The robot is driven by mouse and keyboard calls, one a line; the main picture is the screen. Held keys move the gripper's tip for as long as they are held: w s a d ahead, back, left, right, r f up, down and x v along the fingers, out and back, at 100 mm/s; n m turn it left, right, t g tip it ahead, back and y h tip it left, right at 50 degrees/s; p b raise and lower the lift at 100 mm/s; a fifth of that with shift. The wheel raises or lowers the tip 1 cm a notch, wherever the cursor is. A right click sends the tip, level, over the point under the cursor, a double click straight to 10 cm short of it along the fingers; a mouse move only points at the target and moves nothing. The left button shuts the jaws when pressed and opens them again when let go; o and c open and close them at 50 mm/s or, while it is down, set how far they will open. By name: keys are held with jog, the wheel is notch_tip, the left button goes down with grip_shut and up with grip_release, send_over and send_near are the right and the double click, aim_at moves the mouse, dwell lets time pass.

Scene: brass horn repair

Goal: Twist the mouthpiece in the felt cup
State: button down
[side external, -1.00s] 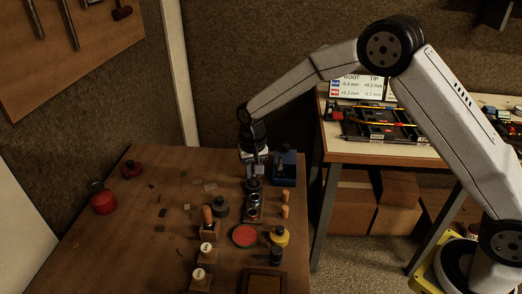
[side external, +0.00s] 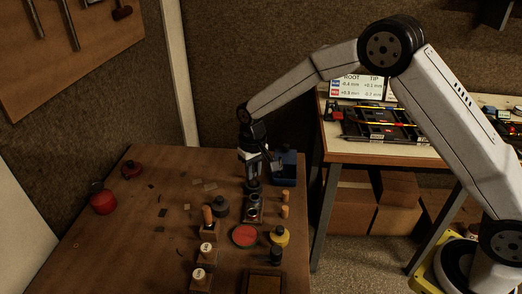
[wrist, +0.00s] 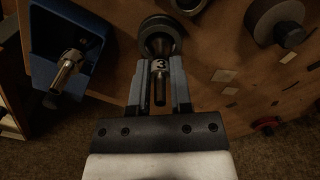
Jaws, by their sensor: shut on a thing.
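The mouthpiece (wrist: 160,88) is a slim metal piece with a pale band marked 3. Its narrow end points back toward my wrist. Its other end is down in the dark round felt cup (wrist: 162,38), which also shows under my gripper in the side view (side external: 252,187). My gripper (wrist: 160,85) is shut on the mouthpiece, with one finger on each side. In the side view my gripper (side external: 251,173) points straight down above the cup, and it hides the mouthpiece there.
A blue holder (wrist: 65,28) with a metal piece (wrist: 66,70) in it stands close beside my gripper. The table's left part is mostly clear.

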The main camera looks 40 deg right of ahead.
dwell(0.4)
jog(key=shift+n, duration=2.1)
jog(key=shift+n, duration=2)
jog(key=shift+m, duration=0.3)
jog(key=shift+m, duration=1.8)
